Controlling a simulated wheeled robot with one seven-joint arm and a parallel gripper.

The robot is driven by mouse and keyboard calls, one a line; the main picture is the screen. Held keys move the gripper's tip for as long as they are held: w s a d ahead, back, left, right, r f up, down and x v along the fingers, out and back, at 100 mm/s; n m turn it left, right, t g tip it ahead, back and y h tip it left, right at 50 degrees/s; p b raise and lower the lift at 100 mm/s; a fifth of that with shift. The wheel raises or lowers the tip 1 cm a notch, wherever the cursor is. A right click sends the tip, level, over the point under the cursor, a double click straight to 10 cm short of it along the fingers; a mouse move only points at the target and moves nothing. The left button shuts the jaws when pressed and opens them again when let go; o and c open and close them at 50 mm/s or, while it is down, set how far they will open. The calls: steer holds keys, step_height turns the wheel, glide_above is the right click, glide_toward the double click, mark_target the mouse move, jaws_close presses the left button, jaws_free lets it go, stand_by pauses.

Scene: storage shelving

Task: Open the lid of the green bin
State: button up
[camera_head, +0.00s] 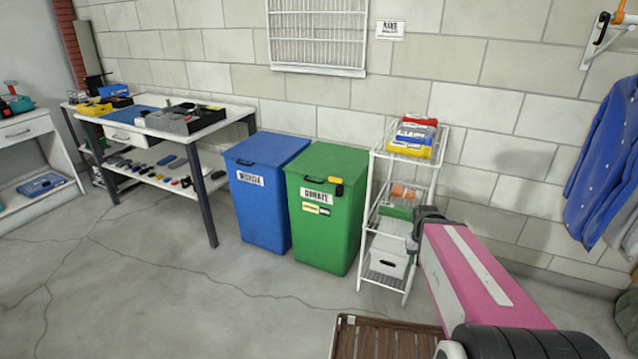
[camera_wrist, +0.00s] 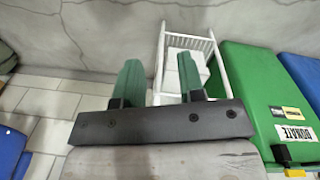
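The green bin (camera_head: 325,215) stands against the wall with its lid (camera_head: 328,162) shut. A black and yellow handle (camera_head: 337,186) sits at the lid's front edge, above a white label. In the wrist view the green bin (camera_wrist: 245,90) is at the right, tilted in the picture, with part of its handle (camera_wrist: 292,168) at the bottom edge. My gripper (camera_wrist: 158,62) has two green fingers set apart, with nothing between them. It is apart from the bin. In the head view my pink arm reaches in from the lower right, and the fingers cannot be made out.
A blue bin (camera_head: 262,205) stands directly left of the green bin. A white wire rack (camera_head: 373,205) with boxes stands close on its right, near my arm. A brown slatted crate (camera_head: 375,340) lies on the floor in front. The floor before the bins is otherwise clear.

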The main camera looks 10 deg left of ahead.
steer(key=w+a+n+t+h, duration=0.6)
steer(key=w+a, duration=1)
steer(key=w, duration=0.2)
steer(key=w+a+r+n+t+y, duration=0.1)
steer(key=w+a+r+n+t, duration=0.15)
steer(key=a, duration=0.75)
steer(key=w+a+r+n+t+y, duration=0.1)
steer(key=w+a+r+n+t, duration=0.2)
steer(key=a, duration=0.7)
steer(key=w+a+r+n+t+y, duration=0.1)
steer(key=w+a+n+t, duration=0.2)
steer(key=a, duration=0.7)
steer(key=shift+t, duration=0.25)
steer(key=x, duration=0.9)
steer(key=shift+w+d+f, duration=0.1)
steer(key=shift+d+f, duration=0.25)
jaws_close()
